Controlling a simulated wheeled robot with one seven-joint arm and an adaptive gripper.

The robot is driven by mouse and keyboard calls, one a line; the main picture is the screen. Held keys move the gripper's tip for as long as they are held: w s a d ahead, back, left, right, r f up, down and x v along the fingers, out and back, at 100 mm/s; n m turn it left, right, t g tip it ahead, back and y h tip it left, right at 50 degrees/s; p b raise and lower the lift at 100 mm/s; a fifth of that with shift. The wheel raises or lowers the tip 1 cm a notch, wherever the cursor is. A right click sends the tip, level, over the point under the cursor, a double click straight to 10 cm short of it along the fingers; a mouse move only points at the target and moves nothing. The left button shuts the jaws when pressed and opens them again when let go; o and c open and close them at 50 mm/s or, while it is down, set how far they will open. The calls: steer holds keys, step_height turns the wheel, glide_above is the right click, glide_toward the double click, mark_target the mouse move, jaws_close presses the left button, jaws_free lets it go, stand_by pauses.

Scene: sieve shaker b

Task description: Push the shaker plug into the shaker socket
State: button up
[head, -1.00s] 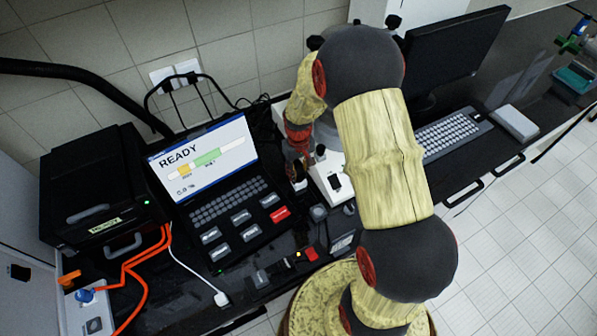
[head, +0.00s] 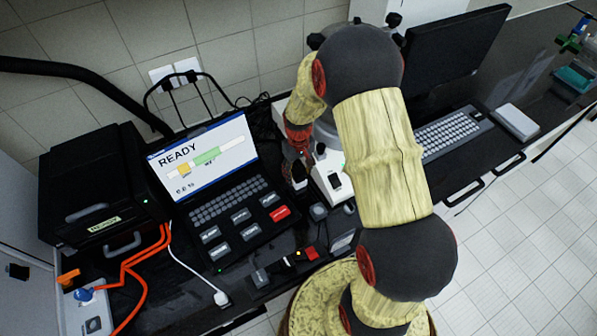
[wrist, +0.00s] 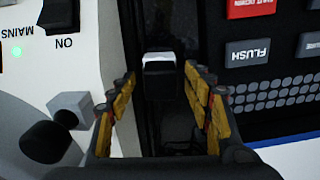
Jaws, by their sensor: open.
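My gripper (wrist: 158,76) is open in the wrist view, its two yellow-padded fingers spread apart. A small dark block with a white top (wrist: 160,62) lies between and just beyond the fingertips; it may be the shaker plug, but I cannot tell. In the head view my gripper (head: 297,172) is low between the laptop and the white machine (head: 333,181), partly hidden by my arm. I cannot identify the shaker socket with certainty in either view.
The laptop (head: 215,160) reads READY; its FLUSH key (wrist: 255,52) is right of the fingers. The white machine's panel (wrist: 40,75) with a MAINS switch is close on the left. A black box (head: 100,195), orange cables (head: 135,265) and a white plug (head: 221,298) are at left.

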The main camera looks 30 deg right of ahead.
mark_target(298, 171)
step_height(298, 171, up, 12)
stand_by(0.6)
stand_by(0.5)
steer(key=s+a+r+t+b, duration=0.2)
steer(key=s+a+r+b, duration=0.1)
steer(key=s, duration=0.4)
steer(key=s+a+r+t+b, duration=0.1)
steer(key=s+a+r+b, duration=0.3)
steer(key=s, duration=0.3)
steer(key=s+a+r+t+b, duration=0.2)
steer(key=s+a+r+b, duration=0.1)
steer(key=s+r, duration=0.2)
steer(key=shift+s+a+t+b, duration=0.15)
steer(key=shift+s+t+b, duration=0.2)
steer(key=shift+s, duration=0.9)
